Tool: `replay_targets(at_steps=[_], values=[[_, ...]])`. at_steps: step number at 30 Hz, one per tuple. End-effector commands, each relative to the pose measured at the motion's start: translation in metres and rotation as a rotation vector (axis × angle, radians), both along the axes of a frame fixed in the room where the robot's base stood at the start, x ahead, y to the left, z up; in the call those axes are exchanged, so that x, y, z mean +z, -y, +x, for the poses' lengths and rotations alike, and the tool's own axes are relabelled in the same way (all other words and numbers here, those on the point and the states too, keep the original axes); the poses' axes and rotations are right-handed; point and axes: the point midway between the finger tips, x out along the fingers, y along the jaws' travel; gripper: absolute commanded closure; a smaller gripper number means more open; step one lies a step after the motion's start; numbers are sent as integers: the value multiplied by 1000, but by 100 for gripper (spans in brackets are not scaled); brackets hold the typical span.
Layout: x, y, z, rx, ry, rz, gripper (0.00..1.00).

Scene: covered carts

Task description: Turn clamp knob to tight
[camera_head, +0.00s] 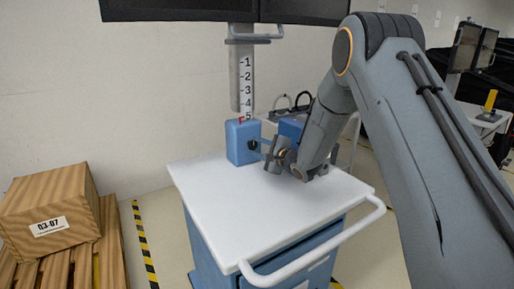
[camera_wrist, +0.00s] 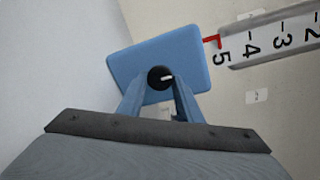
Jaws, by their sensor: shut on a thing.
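The clamp is a blue block (camera_head: 237,142) at the foot of a numbered column (camera_head: 246,85) on the cart. Its knob (camera_head: 252,145) is small, round and dark, with a white mark. In the wrist view the black knob (camera_wrist: 160,77) sits on the face of the blue block (camera_wrist: 190,55). My gripper (camera_head: 263,149) reaches the knob from the right. In the wrist view my gripper (camera_wrist: 160,82) has its two blue fingers closed in on the knob, one on each side. A red pointer (camera_wrist: 212,41) is by the 5 on the scale.
The white cart top (camera_head: 225,185) is mostly bare, with a white handle (camera_head: 320,243) at its front. A dark monitor (camera_head: 225,10) hangs above. A cardboard box (camera_head: 50,210) on a pallet stands at the left. Another blue object (camera_head: 291,127) is partly hidden behind my arm.

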Motion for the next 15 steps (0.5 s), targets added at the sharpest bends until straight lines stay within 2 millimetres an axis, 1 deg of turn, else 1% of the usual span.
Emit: replay_targets(at_steps=[1,9,10,12,13,15], values=[[-3,0,-1,0,-5,0,90],[-3,0,-1,0,-6,-1,90],[-3,0,-1,0,-6,-1,65],[-3,0,-1,0,-5,0,53],[-3,0,-1,0,-5,0,50],[-2,0,-1,0,-4,0,50]])
